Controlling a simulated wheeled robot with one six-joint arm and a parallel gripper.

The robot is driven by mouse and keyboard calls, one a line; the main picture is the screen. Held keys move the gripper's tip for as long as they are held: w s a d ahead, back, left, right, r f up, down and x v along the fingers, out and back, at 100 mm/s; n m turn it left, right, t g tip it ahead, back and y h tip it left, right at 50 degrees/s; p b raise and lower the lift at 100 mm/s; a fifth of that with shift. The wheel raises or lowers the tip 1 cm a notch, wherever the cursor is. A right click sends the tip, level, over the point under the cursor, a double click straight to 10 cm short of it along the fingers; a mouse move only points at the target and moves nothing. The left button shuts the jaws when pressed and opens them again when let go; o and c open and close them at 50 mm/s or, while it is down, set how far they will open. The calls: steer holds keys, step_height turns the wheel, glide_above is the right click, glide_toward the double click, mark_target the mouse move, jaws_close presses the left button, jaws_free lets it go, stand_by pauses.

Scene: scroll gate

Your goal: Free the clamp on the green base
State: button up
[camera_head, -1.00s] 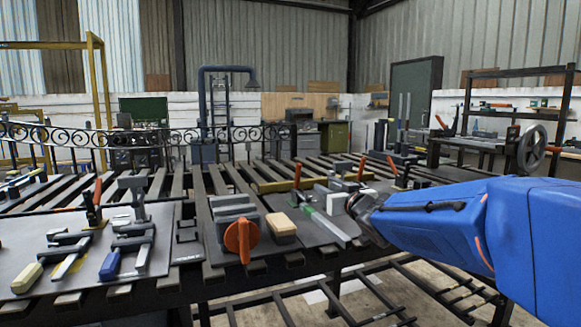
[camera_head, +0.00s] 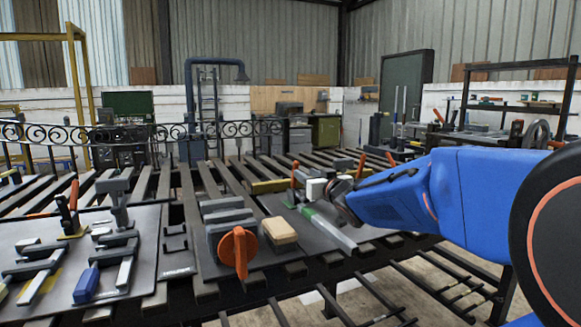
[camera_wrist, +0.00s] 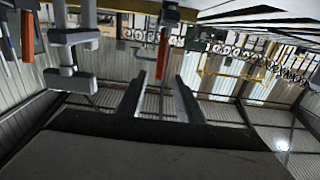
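A light grey bar (camera_head: 335,233) with a green part (camera_head: 307,210) at its far end lies on a dark plate right of the middle in the head view. An upright orange handle (camera_head: 293,174) and a white block (camera_head: 316,190) stand just behind it; I cannot tell which part is the clamp on the green base. My gripper (camera_head: 328,193) is close to the white block, its fingers mostly hidden in the head view. In the wrist view my gripper (camera_wrist: 159,92) shows two separate dark fingers with nothing held between them. An orange handle (camera_wrist: 163,54) appears beyond the gap.
A round orange knob (camera_head: 239,250) on grey blocks and a tan block (camera_head: 279,231) sit left of the green part. The wrist view shows a grey clamp-like piece (camera_wrist: 70,62) beside the fingers.

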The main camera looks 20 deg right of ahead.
steer(key=w, duration=1.3)
jaws_close()
